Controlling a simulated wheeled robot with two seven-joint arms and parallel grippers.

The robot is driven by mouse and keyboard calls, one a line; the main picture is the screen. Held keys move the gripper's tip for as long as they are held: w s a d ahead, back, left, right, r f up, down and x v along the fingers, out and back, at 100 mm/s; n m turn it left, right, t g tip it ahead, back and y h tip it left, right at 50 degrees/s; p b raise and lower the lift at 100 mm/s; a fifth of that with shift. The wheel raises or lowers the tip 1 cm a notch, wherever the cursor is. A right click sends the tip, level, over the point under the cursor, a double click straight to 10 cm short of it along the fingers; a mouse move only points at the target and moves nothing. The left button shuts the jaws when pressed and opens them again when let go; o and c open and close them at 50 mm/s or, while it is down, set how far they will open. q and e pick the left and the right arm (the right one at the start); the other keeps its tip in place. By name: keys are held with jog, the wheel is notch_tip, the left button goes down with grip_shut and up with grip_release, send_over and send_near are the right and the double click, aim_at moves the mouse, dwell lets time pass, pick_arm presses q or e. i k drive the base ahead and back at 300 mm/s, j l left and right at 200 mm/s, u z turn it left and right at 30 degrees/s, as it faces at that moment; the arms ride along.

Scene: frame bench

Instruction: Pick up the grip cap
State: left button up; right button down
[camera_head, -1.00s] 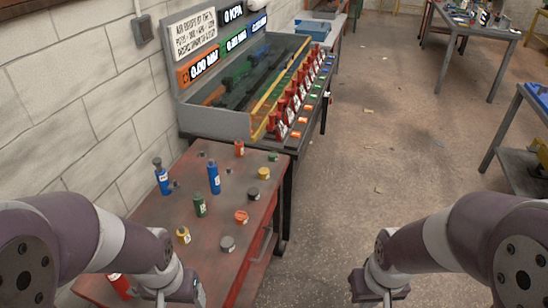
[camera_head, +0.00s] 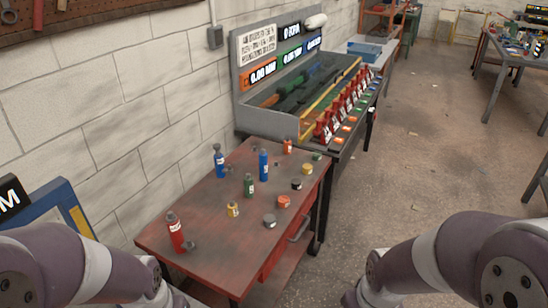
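Several small caps sit on the red table (camera_head: 208,207) ahead of me; I cannot tell which is the grip cap. They include an orange one (camera_head: 284,201), a grey one (camera_head: 270,221), a dark one with yellow (camera_head: 296,183) and a yellow one (camera_head: 307,169). Blue bottles (camera_head: 264,165), a green bottle (camera_head: 249,185), a small yellow bottle (camera_head: 233,210) and a red bottle (camera_head: 175,231) stand among them. My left gripper (camera_head: 178,300) and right gripper (camera_head: 352,299) are at the bottom edge, mostly cut off, apart from the caps.
Behind the red table stands a grey bench (camera_head: 268,121) with a row of red-and-white items and lit displays. A white block wall (camera_head: 150,130) runs along the left. A blue-framed board (camera_head: 62,205) is at lower left. Open floor (camera_head: 420,160) lies to the right.

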aim_at(316, 156)
jog(key=i+l+u, duration=0.3)
jog(key=u, duration=0.2)
jog(key=i+l+u, duration=0.3)
jog(key=l+u, duration=0.2)
jog(key=i+l+u, duration=0.2)
jog(key=l+u, duration=0.25)
jog(key=i+l, duration=0.15)
jog(key=l, duration=0.4)
jog(key=i+l, duration=0.1)
jog(key=l, duration=0.45)
jog(key=i+l, duration=0.15)
jog(key=l, duration=0.4)
jog(key=i+l, duration=0.1)
jog(key=l, duration=0.45)
jog(key=i+l, duration=0.15)
jog(key=l, duration=0.4)
jog(key=i+l, duration=0.1)
jog(key=l, duration=0.45)
jog(key=i+l, duration=0.15)
jog(key=l, duration=0.4)
jog(key=i+l, duration=0.1)
jog(key=l, duration=0.45)
